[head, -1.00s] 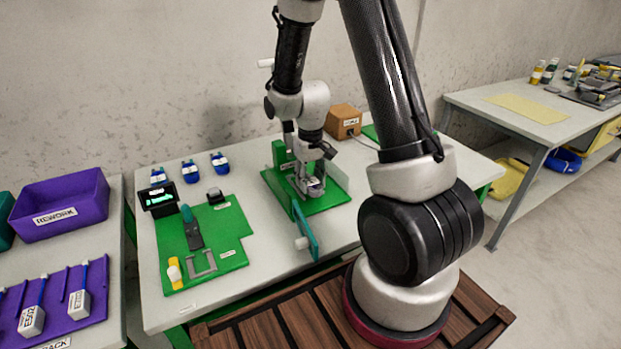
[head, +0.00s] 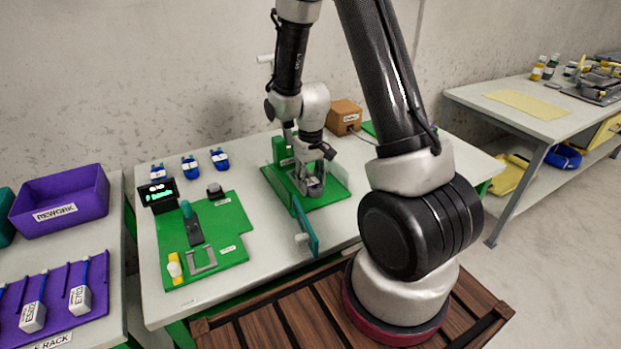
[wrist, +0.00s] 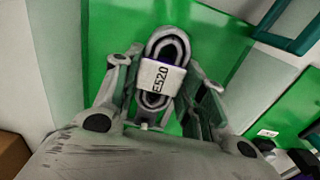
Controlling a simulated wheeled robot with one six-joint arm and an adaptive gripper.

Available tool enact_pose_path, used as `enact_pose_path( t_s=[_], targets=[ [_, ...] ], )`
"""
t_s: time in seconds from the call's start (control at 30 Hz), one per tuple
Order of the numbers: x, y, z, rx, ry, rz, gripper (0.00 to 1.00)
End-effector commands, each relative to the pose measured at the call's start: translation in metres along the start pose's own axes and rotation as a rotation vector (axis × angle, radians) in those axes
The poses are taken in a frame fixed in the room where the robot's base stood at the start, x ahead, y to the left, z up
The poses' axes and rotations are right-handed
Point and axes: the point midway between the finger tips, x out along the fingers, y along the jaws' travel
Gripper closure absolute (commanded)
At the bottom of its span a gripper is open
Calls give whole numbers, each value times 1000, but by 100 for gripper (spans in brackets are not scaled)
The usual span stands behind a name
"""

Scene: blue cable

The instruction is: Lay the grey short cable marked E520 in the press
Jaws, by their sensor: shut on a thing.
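The grey short cable (wrist: 168,50) is a small coil with a white tag reading E520. In the wrist view it sits between the two fingers of my gripper (wrist: 163,88), which is shut on it. In the head view my gripper (head: 314,188) points down over the green base of the press (head: 335,200). The cable is close above or on the base; I cannot tell whether it touches. The press has a green upright block behind my gripper and a teal-green hinged panel (head: 306,226) at its front, standing open. My gripper hides most of the cable in the head view.
A green board (head: 230,240) with a small display (head: 158,193) and tools lies left of the press. Several blue coils stand behind it. A brown box (head: 345,116) is at the back. A purple REWORK bin (head: 60,200) and a purple rack (head: 92,310) are far left.

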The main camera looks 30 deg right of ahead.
Motion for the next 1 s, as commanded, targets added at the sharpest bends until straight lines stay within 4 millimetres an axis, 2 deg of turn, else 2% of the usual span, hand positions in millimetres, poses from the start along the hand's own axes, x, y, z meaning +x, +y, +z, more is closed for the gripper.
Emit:
enact_pose_path(
  t_s=[0.3, 0.33, 0.43, 0.47, 0.77, 1.0],
  targets=[
    [2, 0, 0, 0, 0, 0, 84],
    [2, 0, 0, 0, 0, 0, 56],
    [2, 0, 0, 0, 0, 0, 38],
    [2, 0, 0, 0, 0, 0, 34],
    [1, 0, 0, 0, 0, 0, 34],
    [-14, 0, -1, 0, 2, 0, 34]
  ],
)
